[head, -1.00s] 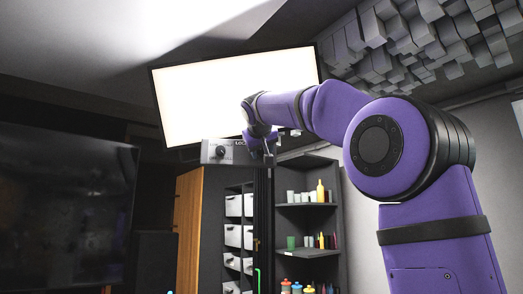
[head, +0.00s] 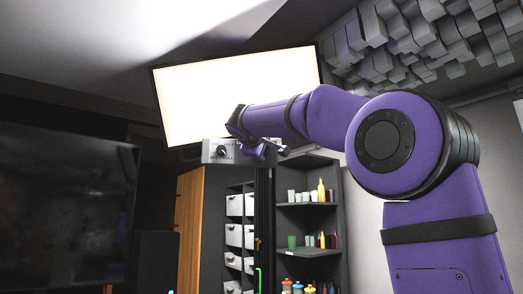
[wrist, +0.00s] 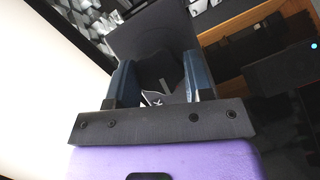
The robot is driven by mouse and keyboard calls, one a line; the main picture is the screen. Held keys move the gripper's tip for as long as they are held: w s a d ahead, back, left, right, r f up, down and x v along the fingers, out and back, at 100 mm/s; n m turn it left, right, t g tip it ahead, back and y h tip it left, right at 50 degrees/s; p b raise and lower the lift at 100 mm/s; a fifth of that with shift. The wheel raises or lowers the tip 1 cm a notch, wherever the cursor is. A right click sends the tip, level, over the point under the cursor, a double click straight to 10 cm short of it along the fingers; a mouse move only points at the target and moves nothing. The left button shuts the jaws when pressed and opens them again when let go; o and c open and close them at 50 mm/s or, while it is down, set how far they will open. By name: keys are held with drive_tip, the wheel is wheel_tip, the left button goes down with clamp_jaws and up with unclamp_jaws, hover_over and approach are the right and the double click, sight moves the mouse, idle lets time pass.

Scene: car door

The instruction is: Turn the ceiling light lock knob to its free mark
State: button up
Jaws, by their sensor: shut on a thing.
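The ceiling light (head: 235,85) is a bright, tilted white panel in the head view. A small pale marking shows between the fingers. The knob's pointer and the free mark cannot be read.
The bright panel (wrist: 40,90) is close along the left of the wrist view. Below and behind the box stand a wooden cabinet side (head: 188,225), bins and a dark corner shelf (head: 308,210) with bottles. Grey foam blocks (head: 410,40) cover the ceiling at right.

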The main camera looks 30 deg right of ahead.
drive_tip(key=shift+n, duration=0.4)
drive_tip(key=o, duration=0.9)
drive_tip(key=v, duration=1)
drive_tip(key=shift+s+a+f, duration=0.15)
drive_tip(key=shift+s+a, duration=0.1)
drive_tip(key=shift+a, duration=0.1)
